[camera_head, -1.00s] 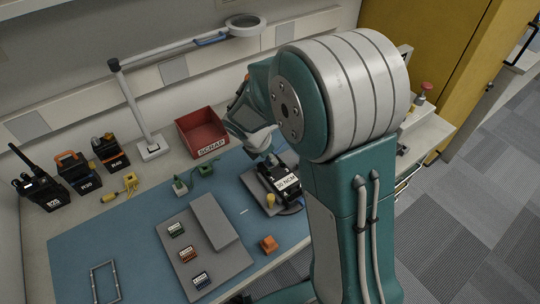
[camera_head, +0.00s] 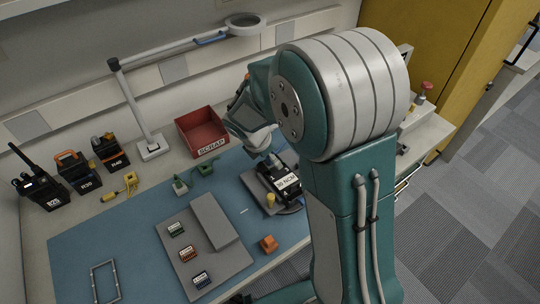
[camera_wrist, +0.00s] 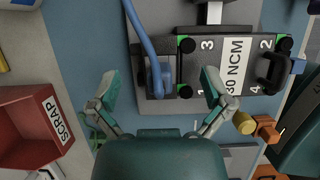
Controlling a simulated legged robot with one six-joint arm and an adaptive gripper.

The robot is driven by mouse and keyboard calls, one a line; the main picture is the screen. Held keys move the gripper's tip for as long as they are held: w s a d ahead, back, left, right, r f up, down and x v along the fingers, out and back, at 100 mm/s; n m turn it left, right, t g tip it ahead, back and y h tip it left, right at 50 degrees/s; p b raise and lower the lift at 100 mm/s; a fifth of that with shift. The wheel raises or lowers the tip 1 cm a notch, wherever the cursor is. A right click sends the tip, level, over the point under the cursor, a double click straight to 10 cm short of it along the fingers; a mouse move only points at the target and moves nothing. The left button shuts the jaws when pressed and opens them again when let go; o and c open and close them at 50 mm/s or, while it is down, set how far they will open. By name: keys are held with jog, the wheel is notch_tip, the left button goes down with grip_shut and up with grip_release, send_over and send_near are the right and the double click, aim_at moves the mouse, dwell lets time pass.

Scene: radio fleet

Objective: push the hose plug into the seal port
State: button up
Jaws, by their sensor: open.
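In the wrist view, my gripper (camera_wrist: 158,84) is open, with its two teal fingertips wide apart. I cannot tell whether this end is seated in a port, and no seal port is clearly visible. In the head view, my gripper (camera_head: 262,145) is above the far edge of the same fixture (camera_head: 282,184), partly hidden by my arm.
A red SCRAP bin (camera_head: 201,132) stands behind the blue mat, left of my gripper. A grey plate (camera_head: 208,262) with small connector blocks lies on the mat, front left of the fixture. An orange block (camera_head: 268,243) lies near the front edge. Several radios stand at the left.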

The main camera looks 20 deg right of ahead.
jog(key=shift+r, duration=2.55)
jog(key=shift+s+r, duration=0.1)
jog(key=shift+r, duration=0.05)
jog(key=s+r+m+t+y, duration=0.2)
jog(key=s+r+m, duration=0.5)
jog(key=s+m, duration=0.3)
jog(key=s+r+m+t+y, duration=0.2)
jog(key=s+r+m, duration=0.4)
jog(key=s+m, duration=0.4)
jog(key=shift+s+r+m, duration=0.35)
jog(key=shift+r+m, duration=0.05)
jog(key=shift+m, duration=0.4)
